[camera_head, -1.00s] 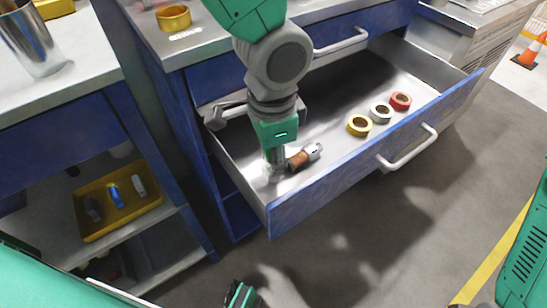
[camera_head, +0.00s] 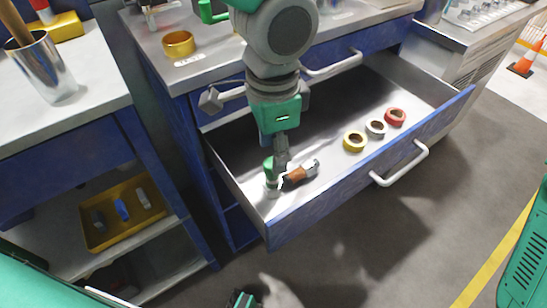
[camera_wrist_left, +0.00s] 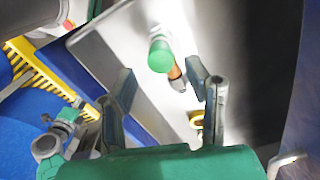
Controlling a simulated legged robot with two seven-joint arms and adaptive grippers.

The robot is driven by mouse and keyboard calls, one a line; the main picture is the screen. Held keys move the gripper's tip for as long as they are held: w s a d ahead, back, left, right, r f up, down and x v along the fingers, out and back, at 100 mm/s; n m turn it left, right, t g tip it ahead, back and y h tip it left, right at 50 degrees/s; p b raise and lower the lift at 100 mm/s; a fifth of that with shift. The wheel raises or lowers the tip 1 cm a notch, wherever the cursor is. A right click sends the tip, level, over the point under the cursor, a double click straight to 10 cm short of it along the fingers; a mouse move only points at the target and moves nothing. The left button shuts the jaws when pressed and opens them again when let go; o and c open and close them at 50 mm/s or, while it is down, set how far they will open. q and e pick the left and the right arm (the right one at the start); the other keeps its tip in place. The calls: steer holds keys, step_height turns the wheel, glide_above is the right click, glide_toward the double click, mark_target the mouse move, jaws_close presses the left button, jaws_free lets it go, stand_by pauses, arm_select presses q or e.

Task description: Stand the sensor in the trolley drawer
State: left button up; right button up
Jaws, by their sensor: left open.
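The sensor (camera_head: 270,180), a pale cylinder with a green top, stands upright in the near left corner of the open trolley drawer (camera_head: 325,110). Its round green end (camera_wrist_left: 160,56) shows in the left wrist view, beyond and between my parted fingers. My left gripper (camera_head: 281,155) is open and empty above and just behind the sensor. In the left wrist view the gripper's two fingers (camera_wrist_left: 166,82) are well apart and clear of it.
A brown-handled tool (camera_head: 298,175) lies close beside the sensor. Yellow (camera_head: 354,141), white (camera_head: 376,128) and red (camera_head: 395,117) tape rolls lie further right in the drawer. The drawer's middle is bare. A yellow tray (camera_head: 122,218) sits on the left shelf.

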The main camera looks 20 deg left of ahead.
arm_select(q)
step_height(320, 180, up, 5)
steer(key=shift+f+p, duration=0.15)
steer(key=shift+p, duration=0.5)
